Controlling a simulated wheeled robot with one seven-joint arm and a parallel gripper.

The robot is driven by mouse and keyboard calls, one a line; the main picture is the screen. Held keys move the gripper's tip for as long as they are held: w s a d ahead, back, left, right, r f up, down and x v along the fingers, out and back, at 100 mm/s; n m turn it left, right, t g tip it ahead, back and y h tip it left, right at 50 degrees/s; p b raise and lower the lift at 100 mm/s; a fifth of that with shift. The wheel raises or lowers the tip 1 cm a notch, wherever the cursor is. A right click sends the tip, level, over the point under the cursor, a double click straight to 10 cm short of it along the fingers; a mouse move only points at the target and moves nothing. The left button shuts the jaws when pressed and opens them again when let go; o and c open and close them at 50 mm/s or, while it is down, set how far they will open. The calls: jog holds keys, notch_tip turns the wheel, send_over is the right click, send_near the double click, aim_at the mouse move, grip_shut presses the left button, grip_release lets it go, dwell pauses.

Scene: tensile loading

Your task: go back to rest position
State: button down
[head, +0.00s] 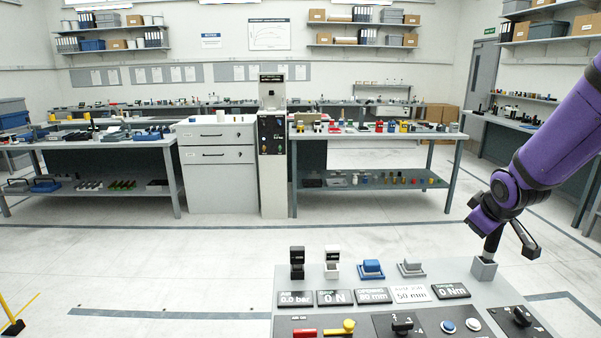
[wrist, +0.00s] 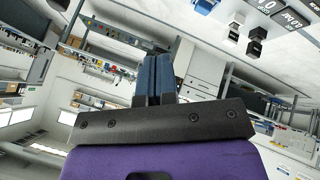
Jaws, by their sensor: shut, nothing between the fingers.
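My gripper (wrist: 153,68) is shut and empty; its two dark blue fingers lie together in the wrist view, in front of a black bar with bolts. In the head view my purple arm reaches in from the right edge and bends down at the hand (head: 503,200), above the right part of the control panel (head: 355,306). A dark rod rises from a grey socket (head: 484,268) on the panel up to the hand; I cannot tell whether they touch. The fingers themselves are hard to make out in the head view.
A testing column (head: 272,150) stands beside a drawer cabinet (head: 216,160) between workbenches. Open floor lies between panel and benches.

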jog(key=s+a+r+m, duration=0.2)
jog(key=s+r, duration=0.3)
jog(key=s, duration=0.4)
jog(key=s+a+r+m+g+y, duration=0.1)
jog(key=s+a+r, duration=0.4)
jog(key=s, duration=0.5)
jog(key=s+a+r+m+g, duration=0.1)
jog(key=s+a+r+m, duration=0.2)
jog(key=s, duration=0.6)
jog(key=shift+s+a+r+y, duration=0.15)
jog(key=shift+a+r+y, duration=0.15)
jog(key=shift+r, duration=0.65)
